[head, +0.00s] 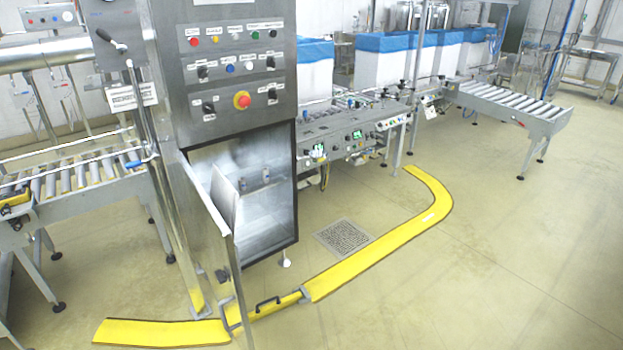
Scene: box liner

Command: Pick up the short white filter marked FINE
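I cannot make out a short white filter marked FINE in the head view. A tall steel control cabinet (222,75) stands left of centre. Its lower compartment (265,180) is open, with its door (215,232) swung out toward me. Small grey fittings (254,180) show inside the compartment, too small to identify. Neither of my grippers is in view.
A roller conveyor (75,180) is at the left and another (510,103) at the back right. White boxes with blue liners (385,60) stand on the line behind. A yellow floor strip (370,258) curves around the cabinet. The floor at right is clear.

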